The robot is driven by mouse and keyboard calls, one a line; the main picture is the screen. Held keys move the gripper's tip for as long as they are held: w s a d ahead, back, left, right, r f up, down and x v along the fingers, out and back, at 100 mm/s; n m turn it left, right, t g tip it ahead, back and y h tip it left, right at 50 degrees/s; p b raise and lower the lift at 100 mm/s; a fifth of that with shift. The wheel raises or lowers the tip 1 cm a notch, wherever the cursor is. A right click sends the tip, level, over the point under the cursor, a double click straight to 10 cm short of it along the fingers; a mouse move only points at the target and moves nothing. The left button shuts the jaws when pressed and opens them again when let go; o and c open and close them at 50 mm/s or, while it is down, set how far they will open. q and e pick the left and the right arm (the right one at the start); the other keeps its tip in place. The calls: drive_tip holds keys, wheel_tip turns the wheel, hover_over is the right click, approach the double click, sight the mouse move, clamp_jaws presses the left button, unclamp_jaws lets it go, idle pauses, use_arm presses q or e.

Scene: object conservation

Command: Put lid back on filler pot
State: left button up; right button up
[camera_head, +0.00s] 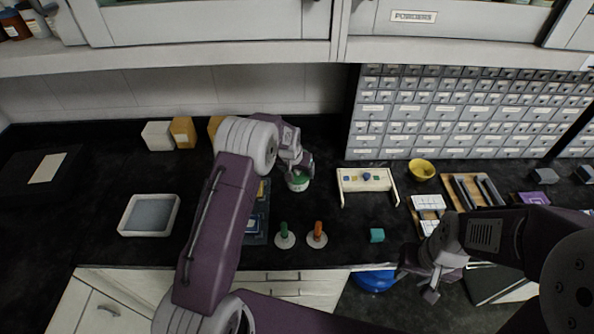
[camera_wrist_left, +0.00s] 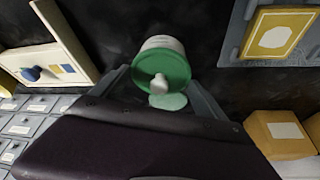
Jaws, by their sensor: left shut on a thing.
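The filler pot (camera_head: 299,187) is a small white pot on the dark counter, left of the wooden rack in the head view. Its white side also shows in the left wrist view (camera_wrist_left: 162,42). The green lid (camera_wrist_left: 162,64) has a white knob and lies over the pot; I cannot tell whether it is fully seated. My left gripper (camera_head: 298,172) is at the pot, shut on the lid, with its fingers either side in the wrist view. A pale green round patch (camera_wrist_left: 168,101) shows beside the lid, its nature unclear. My right gripper (camera_head: 418,284) is open and empty beyond the counter's front edge.
Green (camera_head: 284,231) and orange (camera_head: 318,230) pegs on round white bases stand in front of the pot. A shallow tray (camera_head: 125,229) is at left.

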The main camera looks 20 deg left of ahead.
use_arm(q)
drive_tip(key=o, duration=1.2)
drive_tip(key=shift+r+p, duration=2.55)
drive_tip(key=shift+r, duration=1)
drive_tip(key=shift+c, duration=0.3)
drive_tip(key=shift+f, duration=0.1)
clamp_jaws()
